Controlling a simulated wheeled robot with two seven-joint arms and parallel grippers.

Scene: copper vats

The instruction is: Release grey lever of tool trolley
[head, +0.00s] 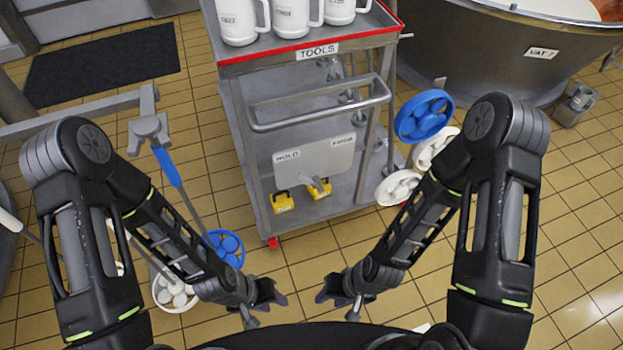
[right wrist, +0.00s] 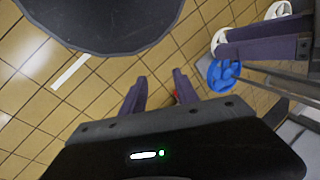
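The grey tool trolley (head: 262,195) stands ahead, with a red-edged top and a TOOLS label. A light grey plate (head: 315,156) on its lower front is marked HOLD on the left and another word, probably FREE, on the right. The small grey lever (head: 316,184) appears just below the plate's middle, between two yellow blocks; its exact setting is hard to tell. My left gripper (head: 272,296) and right gripper (head: 330,291) hang low in front of the trolley, apart from it. Both look open and empty. The right fingers also show spread in the right wrist view (right wrist: 158,90).
White mugs (head: 292,18) stand on the trolley top. Blue and white handwheels (head: 424,117) are at its right side; a mop-like pole (head: 180,190) and more wheels (head: 227,248) are at left. A vat (head: 500,50) stands back right. Tiled floor is clear before the trolley.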

